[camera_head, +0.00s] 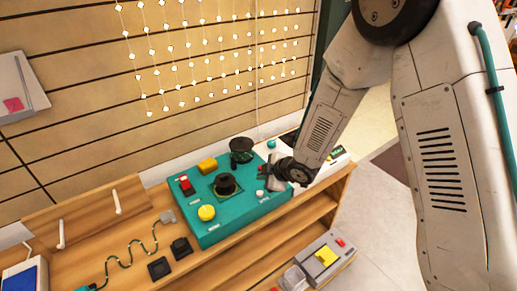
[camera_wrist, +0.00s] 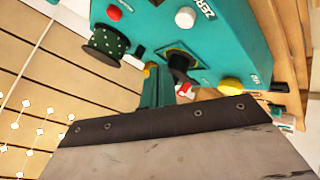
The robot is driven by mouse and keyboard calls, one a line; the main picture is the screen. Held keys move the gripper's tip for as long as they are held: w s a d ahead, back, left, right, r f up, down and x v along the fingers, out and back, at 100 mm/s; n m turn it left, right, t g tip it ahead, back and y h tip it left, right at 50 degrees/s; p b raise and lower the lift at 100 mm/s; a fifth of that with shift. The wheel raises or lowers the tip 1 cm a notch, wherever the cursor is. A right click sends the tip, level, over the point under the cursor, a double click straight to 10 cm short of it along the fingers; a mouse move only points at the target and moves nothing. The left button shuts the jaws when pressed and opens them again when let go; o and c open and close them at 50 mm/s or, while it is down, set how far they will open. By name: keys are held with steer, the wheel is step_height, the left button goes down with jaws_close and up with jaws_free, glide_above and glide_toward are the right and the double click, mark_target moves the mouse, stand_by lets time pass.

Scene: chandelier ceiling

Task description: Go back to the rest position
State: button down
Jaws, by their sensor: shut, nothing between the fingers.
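My arm reaches down from the upper right in the head view. My gripper (camera_head: 265,177) is over the right part of a teal control box (camera_head: 222,226), shut with nothing held. In the wrist view my gripper's fingers (camera_wrist: 160,87) are together, close to the box's face. I cannot tell whether they touch it. The box carries a black knob (camera_head: 225,184), a red switch (camera_head: 186,185), a round yellow button (camera_head: 206,213), a yellow block (camera_head: 207,165) and a white button (camera_head: 260,195). A dark green spool-like part (camera_head: 241,151) is at its back edge.
The box stands on a wooden bench (camera_head: 130,240) against a slatted wall (camera_head: 80,75). A wavy cable (camera_head: 130,252) and small black blocks (camera_head: 181,247) lie to its left. A grey device (camera_head: 322,257) sits on the lower shelf. Open floor (camera_head: 385,215) is at right.

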steer(key=s+d+f+m+g+h, duration=0.1)
steer(key=s+d+f+m+h, duration=0.1)
steer(key=d+f+h, duration=0.15)
steer(key=s+d+r+m+g+h, duration=0.4)
steer(key=s+d+r+m, duration=0.4)
steer(key=d+r, duration=0.4)
steer(key=s+d+r+m, duration=0.4)
steer(key=s+r, duration=0.6)
steer(key=s, duration=0.2)
steer(key=s+d+r+m, duration=0.4)
steer(key=s+r, duration=0.6)
steer(key=s, duration=0.2)
steer(key=shift+d+r+y, duration=0.35)
steer(key=shift+d+y, duration=0.05)
steer(key=shift+y, duration=0.05)
steer(key=shift+s, duration=0.1)
steer(key=shift+s, duration=0.1)
